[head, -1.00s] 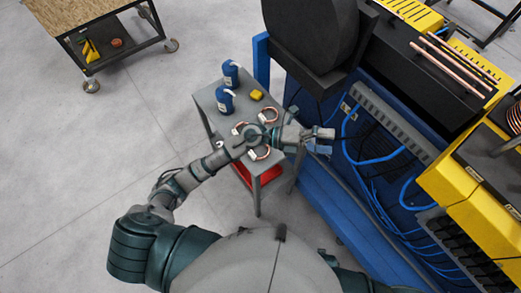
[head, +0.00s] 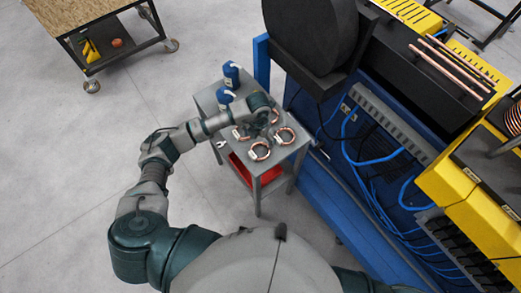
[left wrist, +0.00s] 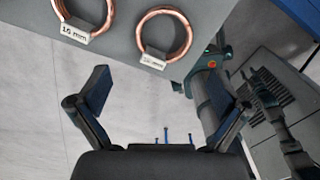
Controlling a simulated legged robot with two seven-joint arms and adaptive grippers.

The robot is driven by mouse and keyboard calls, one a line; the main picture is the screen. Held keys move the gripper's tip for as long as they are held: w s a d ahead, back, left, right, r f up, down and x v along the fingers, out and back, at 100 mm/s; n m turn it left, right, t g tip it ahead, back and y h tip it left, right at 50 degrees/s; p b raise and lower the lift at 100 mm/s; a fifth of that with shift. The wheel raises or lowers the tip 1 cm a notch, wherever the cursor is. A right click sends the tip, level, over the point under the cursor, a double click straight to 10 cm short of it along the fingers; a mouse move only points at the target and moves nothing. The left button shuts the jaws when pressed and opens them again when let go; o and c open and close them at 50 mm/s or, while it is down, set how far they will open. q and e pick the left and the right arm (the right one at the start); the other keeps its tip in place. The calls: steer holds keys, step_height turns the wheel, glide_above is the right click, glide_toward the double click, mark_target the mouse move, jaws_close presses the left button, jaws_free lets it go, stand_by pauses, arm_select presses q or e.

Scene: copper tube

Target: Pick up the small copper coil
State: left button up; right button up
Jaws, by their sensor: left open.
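Several copper coils lie on the grey cart top (head: 286,153): one at the front (head: 259,151), one at the right (head: 285,136), and others partly hidden by my left wrist. In the left wrist view, a labelled coil (left wrist: 84,22), its tag reading about 15 mm, lies at upper left. Another coil (left wrist: 166,33), its tag too blurred to read, lies at top centre. I cannot tell which coil is the small one. My left gripper (left wrist: 158,82) is open and empty, its fingers apart from both coils. In the head view it is mostly hidden beneath the wrist. My right gripper is out of view.
Blue bottles (head: 231,74) stand at the cart's back. A wrench (head: 221,144) lies at its left edge. A blue and yellow machine (head: 440,190) stands close on the right.

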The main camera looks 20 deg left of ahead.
mark_target(260, 153)
arm_select(q)
steer(key=f, duration=0.6)
steer(key=f+p, duration=0.1)
steer(key=f, duration=0.2)
steer(key=shift+w+d+f, duration=0.1)
steer(key=shift+d, duration=0.2)
steer(key=c, duration=1)
